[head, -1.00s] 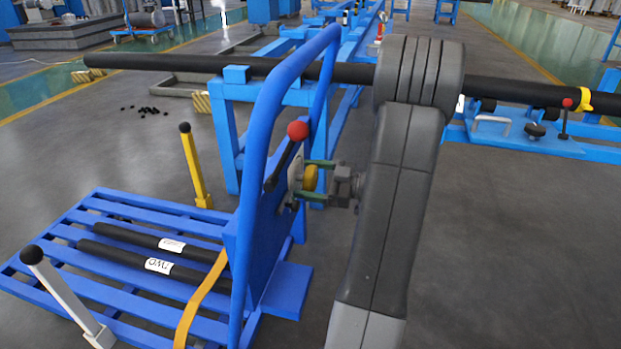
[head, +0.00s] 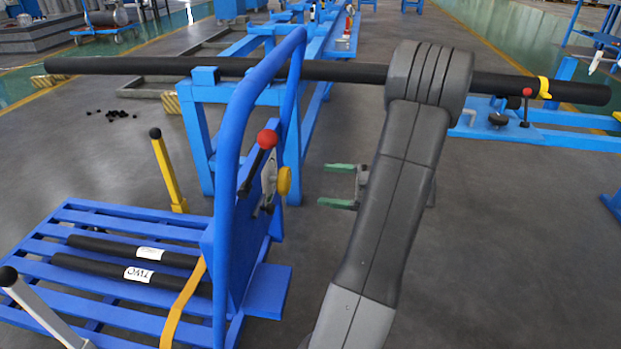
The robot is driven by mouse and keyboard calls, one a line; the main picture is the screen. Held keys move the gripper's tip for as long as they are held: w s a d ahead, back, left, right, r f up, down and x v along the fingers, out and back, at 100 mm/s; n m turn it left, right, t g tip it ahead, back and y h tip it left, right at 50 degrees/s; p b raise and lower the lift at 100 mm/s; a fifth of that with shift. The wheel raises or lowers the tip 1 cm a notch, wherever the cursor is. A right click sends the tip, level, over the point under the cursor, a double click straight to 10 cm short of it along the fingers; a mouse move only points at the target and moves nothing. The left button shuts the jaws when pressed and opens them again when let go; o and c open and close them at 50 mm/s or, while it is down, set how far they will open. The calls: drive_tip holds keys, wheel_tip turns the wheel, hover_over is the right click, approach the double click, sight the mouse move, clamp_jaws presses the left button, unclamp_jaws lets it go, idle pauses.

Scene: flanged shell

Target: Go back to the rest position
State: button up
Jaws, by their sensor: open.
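My gripper (head: 339,186) is open and empty in the head view, its two green fingers pointing left. It is apart from the blue cart's upright panel, with a clear gap between. On that panel are a yellow knob (head: 284,181) and a lever with a red ball (head: 267,139). My grey arm hides part of the gripper's wrist and the floor behind it.
The blue slatted cart (head: 98,215) at the left carries two black rods (head: 132,276) with white labels and an orange strap (head: 183,304). A long black bar (head: 140,66) lies across blue stands behind my arm.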

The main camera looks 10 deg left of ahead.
sight(289, 181)
drive_tip(key=shift+d, duration=0.9)
drive_tip(key=shift+a, duration=0.1)
drive_tip(key=a+b, duration=0.3)
drive_tip(key=a, duration=1)
drive_tip(key=shift+w, duration=0.2)
drive_tip(key=shift+a, duration=0.4)
drive_tip(key=shift+d+r, duration=0.1)
